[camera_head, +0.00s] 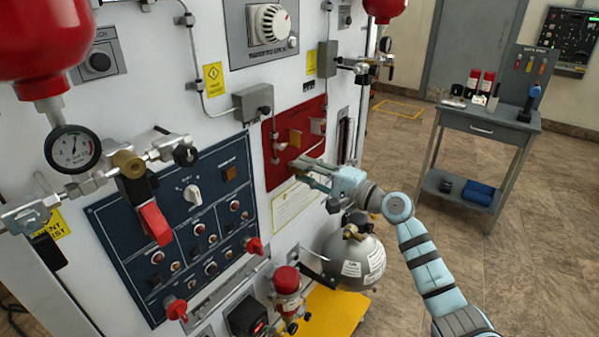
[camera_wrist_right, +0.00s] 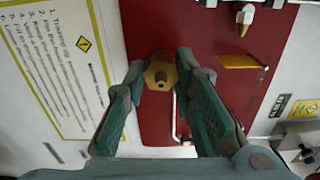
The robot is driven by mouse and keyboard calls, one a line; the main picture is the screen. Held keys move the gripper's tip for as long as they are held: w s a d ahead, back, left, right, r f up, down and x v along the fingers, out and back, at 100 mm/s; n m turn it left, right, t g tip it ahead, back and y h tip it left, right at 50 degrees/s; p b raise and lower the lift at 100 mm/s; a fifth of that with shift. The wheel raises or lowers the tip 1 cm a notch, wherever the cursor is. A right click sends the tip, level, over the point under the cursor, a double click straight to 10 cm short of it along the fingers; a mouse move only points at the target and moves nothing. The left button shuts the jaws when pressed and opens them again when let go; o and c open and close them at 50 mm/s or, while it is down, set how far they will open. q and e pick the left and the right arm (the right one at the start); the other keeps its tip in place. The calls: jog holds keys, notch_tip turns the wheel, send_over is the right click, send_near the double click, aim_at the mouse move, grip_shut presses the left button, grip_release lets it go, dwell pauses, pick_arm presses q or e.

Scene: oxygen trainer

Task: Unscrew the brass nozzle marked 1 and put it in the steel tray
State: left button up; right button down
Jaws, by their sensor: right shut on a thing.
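My right gripper (camera_head: 301,168) reaches to the lower part of the red panel (camera_head: 284,124) on the white machine. In the right wrist view its two green fingers (camera_wrist_right: 160,66) stand on either side of a brass nozzle (camera_wrist_right: 157,77) and are shut on it. The nozzle sits against the red panel (camera_wrist_right: 212,20) with its open end facing the wrist camera. No number can be read on it. A second brass fitting (camera_wrist_right: 245,15) shows near the top edge. I cannot clearly make out a steel tray. My left gripper is not in view.
A grey cart (camera_head: 490,123) with bottles and tools stands at the back right, across open floor. Below my right arm are a round metal tank (camera_head: 356,262) and a yellow platform (camera_head: 335,308). A label sheet (camera_wrist_right: 50,60) lies beside the panel.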

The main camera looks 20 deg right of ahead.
jog(key=shift+f+n+b, duration=0.1)
jog(key=shift+n+b, duration=0.85)
jog(key=shift+n, duration=0.35)
jog(key=shift+r, duration=0.2)
jog(key=n+b, duration=0.3)
jog(key=shift+f, duration=0.25)
jog(key=shift+r+n+b, duration=0.1)
jog(key=shift+n+b, duration=0.2)
